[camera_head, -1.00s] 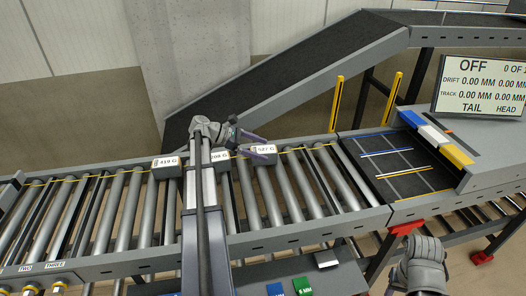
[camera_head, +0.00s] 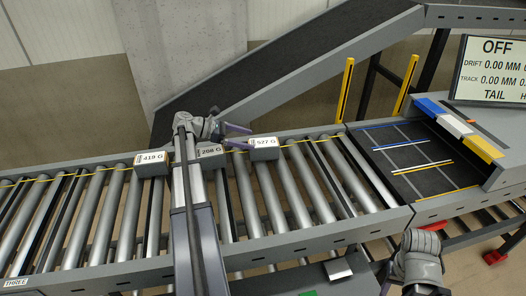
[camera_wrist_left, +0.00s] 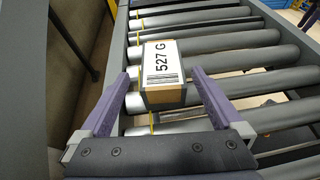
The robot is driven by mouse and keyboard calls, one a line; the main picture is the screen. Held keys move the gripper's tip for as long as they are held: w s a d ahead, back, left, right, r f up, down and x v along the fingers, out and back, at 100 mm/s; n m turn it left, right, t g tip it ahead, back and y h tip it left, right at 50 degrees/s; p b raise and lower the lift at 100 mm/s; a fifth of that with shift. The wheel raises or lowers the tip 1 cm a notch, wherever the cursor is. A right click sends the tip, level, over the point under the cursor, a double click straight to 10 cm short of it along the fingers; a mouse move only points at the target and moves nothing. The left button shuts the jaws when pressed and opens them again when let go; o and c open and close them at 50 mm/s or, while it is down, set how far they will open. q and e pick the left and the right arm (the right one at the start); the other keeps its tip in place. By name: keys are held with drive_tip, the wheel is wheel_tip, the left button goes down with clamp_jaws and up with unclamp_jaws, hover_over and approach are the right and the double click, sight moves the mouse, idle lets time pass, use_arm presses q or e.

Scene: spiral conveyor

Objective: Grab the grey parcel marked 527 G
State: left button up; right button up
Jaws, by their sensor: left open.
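The grey parcel marked 527 G (camera_head: 264,150) lies on the roller conveyor, rightmost of a row of parcels in the head view. In the left wrist view the parcel (camera_wrist_left: 164,72) shows a white label on top and a brownish near side. My left gripper (camera_head: 243,138) is open and empty, beside the parcel's left end in the head view. In the left wrist view its two purple fingers (camera_wrist_left: 160,78) appear on either side of the parcel, with gaps. I cannot tell their exact height. Part of my right arm shows at lower right, but its gripper does not.
A parcel that seems marked 208 G (camera_head: 210,158) sits close left of the 527 G one, partly behind my left arm. Another labelled parcel (camera_head: 152,168) is farther left. A sloping belt (camera_head: 290,62) rises behind. A display reading OFF (camera_head: 494,68) stands at right.

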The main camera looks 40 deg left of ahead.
sight(265, 142)
use_arm(q)
drive_tip(key=shift+w+d+f, duration=0.1)
drive_tip(key=shift+w+d, duration=0.1)
drive_tip(key=shift+d, duration=0.1)
drive_tip(key=shift+b+x, duration=1.25)
drive_tip(key=shift+x, duration=1.8)
drive_tip(key=shift+w+d+f, duration=0.1)
drive_tip(key=shift+w+d, duration=0.25)
drive_tip(key=shift+d, duration=0.05)
clamp_jaws()
